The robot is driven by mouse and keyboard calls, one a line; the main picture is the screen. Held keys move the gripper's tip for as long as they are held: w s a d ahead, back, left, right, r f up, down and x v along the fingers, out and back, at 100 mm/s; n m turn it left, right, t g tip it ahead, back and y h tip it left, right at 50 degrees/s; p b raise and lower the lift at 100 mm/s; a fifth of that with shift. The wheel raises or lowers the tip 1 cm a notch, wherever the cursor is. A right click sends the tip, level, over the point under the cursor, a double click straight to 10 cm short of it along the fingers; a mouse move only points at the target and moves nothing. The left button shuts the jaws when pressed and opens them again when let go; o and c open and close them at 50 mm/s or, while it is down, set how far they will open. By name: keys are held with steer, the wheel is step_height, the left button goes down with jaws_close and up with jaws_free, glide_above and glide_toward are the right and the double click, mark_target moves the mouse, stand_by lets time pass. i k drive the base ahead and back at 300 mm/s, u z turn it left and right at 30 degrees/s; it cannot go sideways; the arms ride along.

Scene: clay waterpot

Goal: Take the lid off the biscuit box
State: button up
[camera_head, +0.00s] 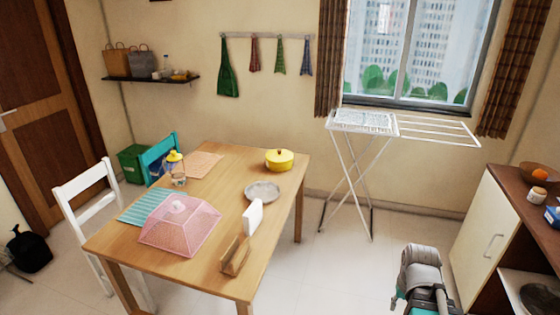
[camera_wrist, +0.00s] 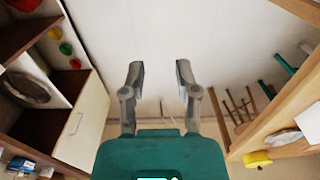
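A round yellow lidded container (camera_head: 279,161) with a small knob stands at the far right end of the wooden table (camera_head: 225,185); its lid is on. A glass jar (camera_head: 178,178) with a yellow lid stands near the left edge. I cannot tell for sure which of them is the biscuit box. In the wrist view my gripper (camera_wrist: 159,76) is open and empty over bare floor, apart from both. In the head view my arm shows at the lower right, away from the table; its fingertips cannot be made out. A yellow thing (camera_wrist: 257,158) shows at the wrist view's lower right.
A pink mesh food cover (camera_head: 180,224), a plate (camera_head: 262,191), a white upright thing (camera_head: 252,217) and a wooden holder (camera_head: 234,256) are on the table. A white drying rack (camera_head: 360,124) stands by the window. A cabinet (camera_head: 482,240) is at right. Floor between table and cabinet is clear.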

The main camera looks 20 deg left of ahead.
mark_target(278, 155)
steer(key=z, duration=0.05)
steer(key=i, duration=1.4)
steer(key=u, duration=0.45)
steer(key=i, duration=0.8)
steer(key=u, duration=0.5)
steer(key=i, duration=0.55)
steer(key=u, duration=0.35)
